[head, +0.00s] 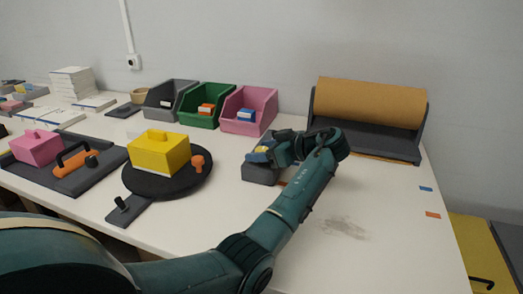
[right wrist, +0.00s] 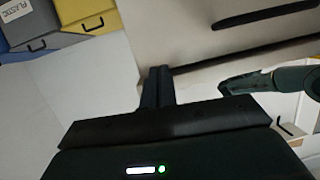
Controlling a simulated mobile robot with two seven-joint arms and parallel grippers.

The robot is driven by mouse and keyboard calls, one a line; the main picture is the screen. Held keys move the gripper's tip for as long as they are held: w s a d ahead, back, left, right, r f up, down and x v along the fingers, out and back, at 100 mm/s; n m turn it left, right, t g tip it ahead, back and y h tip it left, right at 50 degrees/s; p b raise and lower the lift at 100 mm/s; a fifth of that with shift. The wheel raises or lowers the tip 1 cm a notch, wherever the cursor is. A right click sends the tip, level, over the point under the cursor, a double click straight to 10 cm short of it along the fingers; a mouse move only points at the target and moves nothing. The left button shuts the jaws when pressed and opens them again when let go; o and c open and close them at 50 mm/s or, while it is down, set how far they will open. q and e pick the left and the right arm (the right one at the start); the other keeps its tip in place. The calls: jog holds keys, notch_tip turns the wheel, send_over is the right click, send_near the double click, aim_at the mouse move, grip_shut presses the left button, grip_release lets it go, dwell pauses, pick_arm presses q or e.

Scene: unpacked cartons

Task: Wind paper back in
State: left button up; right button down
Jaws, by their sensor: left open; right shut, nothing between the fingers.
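A large brown paper roll (head: 370,103) lies across a dark holder (head: 418,150) at the back right of the table. A thin brown edge shows along the front of the holder's base; I cannot tell how far paper hangs out. My left gripper (head: 262,156) is open, left of the roll and apart from it. It is over a dark grey block (head: 260,174) with something yellow and blue at its top; whether they touch is unclear. My right gripper (right wrist: 157,86) is shut and empty in the right wrist view, and does not show in the head view.
Grey, green and pink bins (head: 250,110) stand at the back. A yellow box (head: 158,152) sits on a black round turntable (head: 195,182). A pink block (head: 37,148) is at left. Blue and orange marks lie at the table's right edge. The front right is clear except a smudge.

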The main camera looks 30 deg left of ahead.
pick_arm(q)
jog(key=v, duration=1.2)
jog(key=shift+d+r, duration=0.15)
jog(key=shift+d, duration=0.2)
